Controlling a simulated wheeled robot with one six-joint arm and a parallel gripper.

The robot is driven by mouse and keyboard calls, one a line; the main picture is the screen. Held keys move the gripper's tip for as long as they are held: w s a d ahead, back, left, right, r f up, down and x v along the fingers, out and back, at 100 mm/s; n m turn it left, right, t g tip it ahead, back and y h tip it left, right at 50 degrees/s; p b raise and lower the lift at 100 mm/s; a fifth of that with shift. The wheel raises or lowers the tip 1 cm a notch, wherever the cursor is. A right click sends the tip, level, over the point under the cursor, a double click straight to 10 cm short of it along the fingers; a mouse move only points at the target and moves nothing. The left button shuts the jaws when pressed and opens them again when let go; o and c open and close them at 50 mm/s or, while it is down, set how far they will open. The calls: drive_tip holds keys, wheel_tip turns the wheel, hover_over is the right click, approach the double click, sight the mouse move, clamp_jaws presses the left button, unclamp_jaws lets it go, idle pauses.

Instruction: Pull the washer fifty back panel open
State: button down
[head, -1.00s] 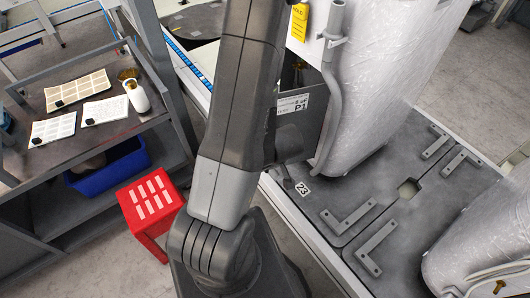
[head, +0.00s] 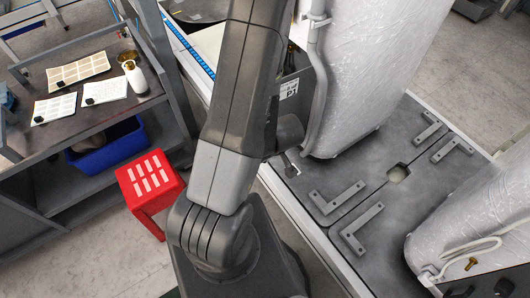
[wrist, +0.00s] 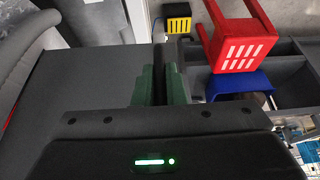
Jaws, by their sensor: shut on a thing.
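The washer (head: 365,70) is a tall white body in clear wrap, standing on a dark platform at the upper right of the head view. A dark panel with a white P1 label (head: 289,90) is beside its left side, partly hidden by my arm. In the wrist view, a large dark grey panel face (wrist: 90,75) fills the left. My gripper (wrist: 161,85) has green fingers shut on what looks like this panel's edge, which lies between them. In the head view my gripper is mostly hidden behind my arm.
A red stool (head: 150,180) stands left of my arm. Beyond it is a grey shelf cart (head: 60,195) with papers, a bottle and a blue bin (head: 110,147). A second wrapped unit (head: 470,205) stands at the right. Metal brackets (head: 362,230) lie on the platform.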

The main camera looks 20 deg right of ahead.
drive_tip(key=c, duration=1.5)
unclamp_jaws()
drive_tip(key=shift+p+v, duration=2.85)
drive_tip(key=shift+v, duration=4.05)
drive_tip(key=shift+w+f, duration=0.15)
drive_tip(key=shift+w, duration=0.05)
